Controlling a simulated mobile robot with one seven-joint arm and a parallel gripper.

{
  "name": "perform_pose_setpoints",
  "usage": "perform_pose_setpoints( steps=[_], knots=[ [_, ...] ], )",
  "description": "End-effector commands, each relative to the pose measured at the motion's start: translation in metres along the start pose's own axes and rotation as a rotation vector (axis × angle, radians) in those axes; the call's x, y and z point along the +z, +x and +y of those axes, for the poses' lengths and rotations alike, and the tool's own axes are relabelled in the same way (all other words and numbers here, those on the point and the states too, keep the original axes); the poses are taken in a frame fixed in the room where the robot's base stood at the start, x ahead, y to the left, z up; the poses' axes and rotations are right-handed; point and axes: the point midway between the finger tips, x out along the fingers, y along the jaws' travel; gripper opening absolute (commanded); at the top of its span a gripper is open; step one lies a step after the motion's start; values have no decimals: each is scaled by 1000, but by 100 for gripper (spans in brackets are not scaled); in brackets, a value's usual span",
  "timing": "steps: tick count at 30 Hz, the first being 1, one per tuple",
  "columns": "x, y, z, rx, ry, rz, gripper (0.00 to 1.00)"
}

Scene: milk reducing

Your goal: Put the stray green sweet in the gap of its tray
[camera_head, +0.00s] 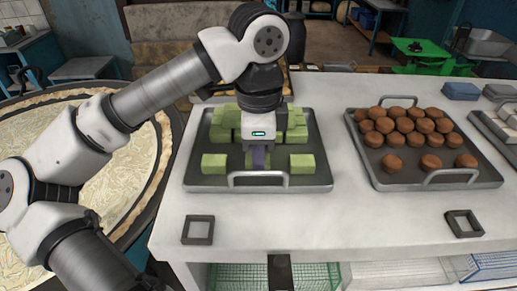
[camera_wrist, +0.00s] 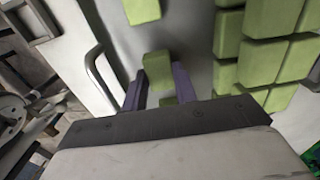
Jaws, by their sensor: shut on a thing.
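The green sweets' tray (camera_head: 196,183) is dark metal with a handle at its front edge. Square green sweets (camera_head: 297,124) stand in rows at its back, partly hidden by my arm. One green sweet (camera_head: 214,163) is at the front left and one (camera_head: 302,163) at the front right. My gripper (camera_head: 258,158) is over the front middle of the tray, pointing down, its purple fingers shut on a green sweet (camera_wrist: 157,65). A gap in the rows cannot be made out behind the arm. Whether the held sweet touches the tray cannot be told.
A second tray (camera_head: 370,172) with round brown sweets (camera_head: 407,125) stands to the right on the white counter (camera_head: 345,215). Two dark square frames (camera_head: 198,230) (camera_head: 464,223) lie near the counter's front. Blue-grey blocks (camera_head: 461,91) are at the far right. The counter between the trays is clear.

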Motion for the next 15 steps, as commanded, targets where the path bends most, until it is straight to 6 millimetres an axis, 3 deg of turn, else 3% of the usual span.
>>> perform_pose_setpoints(
  steps=[5, 6, 11, 15],
  knots=[
    [0, 4, 0, 0, -1, 0, 6],
    [0, 4, 0, 0, -1, 0, 29],
    [0, 2, 0, 0, 0, 0, 50],
    [0, 2, 0, 0, 0, 0, 50]
  ],
)
